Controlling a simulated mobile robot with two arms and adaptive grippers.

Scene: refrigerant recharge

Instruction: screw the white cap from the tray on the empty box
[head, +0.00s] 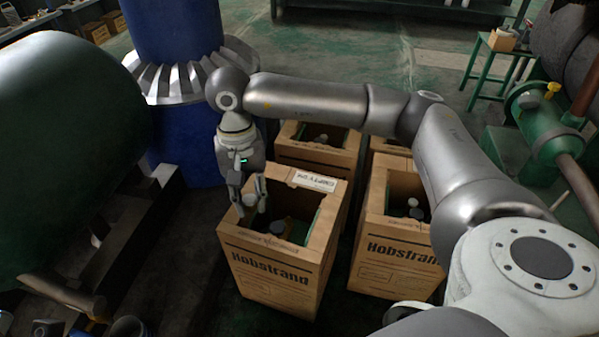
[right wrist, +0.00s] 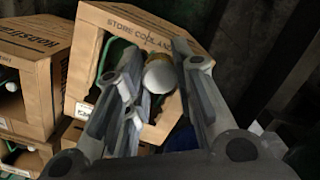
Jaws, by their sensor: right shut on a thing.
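An open cardboard box marked Hobstrand (head: 272,268) stands at the front, with a white label (head: 315,181) on its flap; the label's text is upside down and hard to read. My right gripper (head: 254,208) points down into its open top, at the left side. It is shut on a white cap (head: 249,200), which shows as a pale round end between the fingers in the right wrist view (right wrist: 160,75). I cannot tell whether the cap touches anything below it. The tray and my left gripper are not in view.
Another Hobstrand box (head: 392,255) holding capped items stands close on the right, with more boxes (head: 318,150) behind. A blue column (head: 180,60) and a green tank (head: 65,160) stand on the left. Open floor (head: 400,65) lies at the back.

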